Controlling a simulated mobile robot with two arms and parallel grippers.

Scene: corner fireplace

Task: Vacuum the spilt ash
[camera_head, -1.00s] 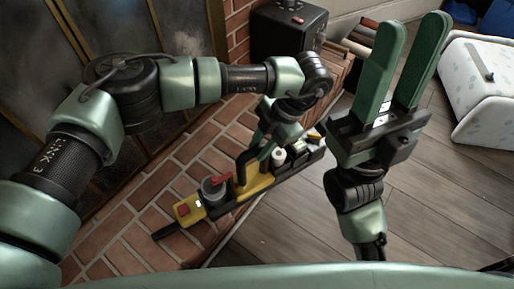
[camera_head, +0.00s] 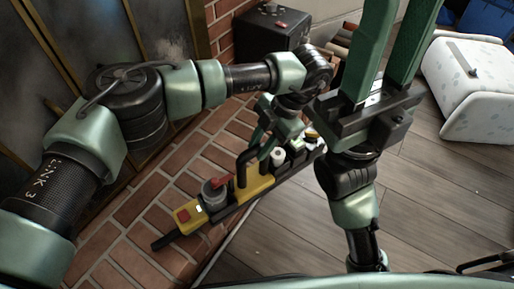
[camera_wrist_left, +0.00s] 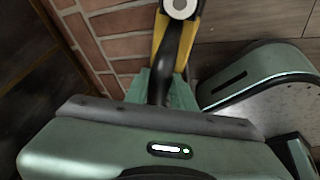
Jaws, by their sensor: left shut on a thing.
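A handheld vacuum (camera_head: 257,184) with a yellow body, a black handle, a clear canister and a red button lies over the brick hearth, its dark nozzle towards the lower left. My left gripper (camera_head: 259,141) is shut on its black handle. In the left wrist view the black handle (camera_wrist_left: 159,86) runs between the green fingers beside the yellow body. I cannot tell whether the vacuum touches the bricks. My right gripper (camera_head: 396,40) is open and empty, its fingers pointing up and cut off by the frame top. I cannot make out any spilt ash.
The brick hearth (camera_head: 130,240) borders dark glass fireplace doors (camera_head: 75,55) at the left. A black box (camera_head: 268,34) stands at the back, with firewood (camera_head: 338,50) beside it. A white spotted bin (camera_head: 485,90) lies at the right. The wooden floor (camera_head: 430,200) has free room.

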